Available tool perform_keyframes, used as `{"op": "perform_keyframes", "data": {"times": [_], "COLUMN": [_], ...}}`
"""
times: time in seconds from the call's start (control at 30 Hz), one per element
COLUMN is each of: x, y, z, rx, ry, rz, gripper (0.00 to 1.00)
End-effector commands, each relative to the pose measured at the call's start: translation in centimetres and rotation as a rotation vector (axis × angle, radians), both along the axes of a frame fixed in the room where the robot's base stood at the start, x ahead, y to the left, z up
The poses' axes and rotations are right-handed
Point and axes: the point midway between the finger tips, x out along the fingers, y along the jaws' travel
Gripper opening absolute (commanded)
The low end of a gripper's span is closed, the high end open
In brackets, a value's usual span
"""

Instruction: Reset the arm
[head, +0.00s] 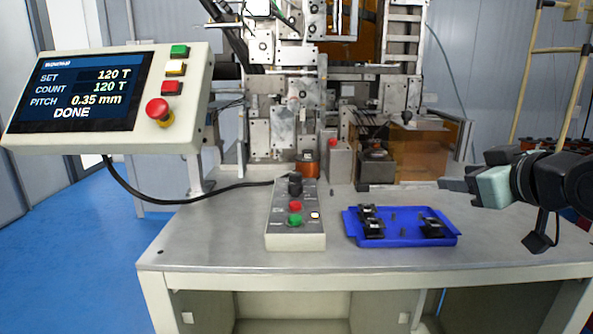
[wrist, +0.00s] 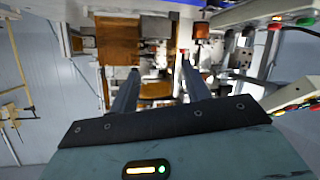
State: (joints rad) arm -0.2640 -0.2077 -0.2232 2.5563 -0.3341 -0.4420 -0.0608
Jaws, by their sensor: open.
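My gripper (head: 452,188) is at the right in the head view, above the right part of the grey table and to the right of the blue tray. In the wrist view its two fingers (wrist: 158,88) are spread apart with nothing between them. The coil winder (head: 300,90) stands at the back of the table, with an orange-brown coil (head: 307,169) at its front. The display panel (head: 85,95) at the left reads set 120 T, count 120 T, pitch 0.35 mm and DONE.
A blue tray (head: 400,240) holding several black parts lies on the table (head: 210,235). A grey button box (head: 295,240) with a black knob and red and green buttons stands left of it. A black cable runs across the table's left side. The table's right front is clear.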

Motion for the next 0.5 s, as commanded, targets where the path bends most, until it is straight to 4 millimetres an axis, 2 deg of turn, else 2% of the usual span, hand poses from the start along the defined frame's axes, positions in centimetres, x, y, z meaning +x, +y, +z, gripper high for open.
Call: {"op": "perform_keyframes", "data": {"times": [0.17, 0.27, 0.4, 0.5], "x": [-2.5, -5.8, -13.2, -18.2], "y": [4.5, 7.8, 11.8, 13.2], "z": [-2.5, -4.4, -6.9, -7.7], "rx": [-0.025, -0.059, -0.15, -0.223], "ry": [0.239, 0.434, 0.757, 0.941], "rz": [0.042, 0.077, 0.134, 0.166], "gripper": [0.48, 0.48, 0.48, 0.48]}}
